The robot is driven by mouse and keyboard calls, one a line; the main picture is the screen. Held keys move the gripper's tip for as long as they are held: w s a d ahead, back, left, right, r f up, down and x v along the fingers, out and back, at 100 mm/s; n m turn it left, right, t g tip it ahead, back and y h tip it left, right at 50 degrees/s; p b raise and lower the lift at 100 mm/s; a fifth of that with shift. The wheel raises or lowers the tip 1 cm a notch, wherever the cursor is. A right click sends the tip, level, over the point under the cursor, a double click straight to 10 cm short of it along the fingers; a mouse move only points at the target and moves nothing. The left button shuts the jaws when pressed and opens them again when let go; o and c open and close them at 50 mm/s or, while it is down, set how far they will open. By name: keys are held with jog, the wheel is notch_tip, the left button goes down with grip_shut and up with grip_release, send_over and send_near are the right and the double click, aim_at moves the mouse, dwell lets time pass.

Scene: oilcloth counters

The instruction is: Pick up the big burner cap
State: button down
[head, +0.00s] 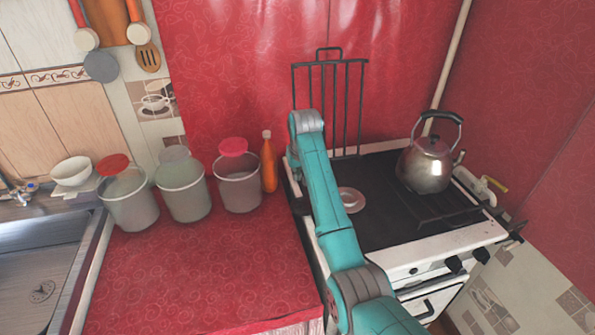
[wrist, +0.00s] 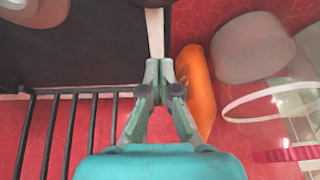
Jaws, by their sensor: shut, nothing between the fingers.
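A pale round burner piece (head: 350,199) sits on the black stove top (head: 385,222), just right of my arm in the head view. I cannot tell whether it is the big burner cap or the burner under it. The gripper is hidden behind my arm in the head view.
An orange bottle (head: 269,164) stands close to my gripper, beside several lidded containers (head: 238,188). A grate (head: 335,100) stands upright at the stove's back. A metal kettle (head: 427,166) sits on the right of the stove. The red counter (head: 200,270) is clear in front.

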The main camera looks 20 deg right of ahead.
aim_at(298, 196)
jog(key=x, duration=0.6)
jog(key=shift+f, duration=0.1)
jog(key=shift+s, duration=2.05)
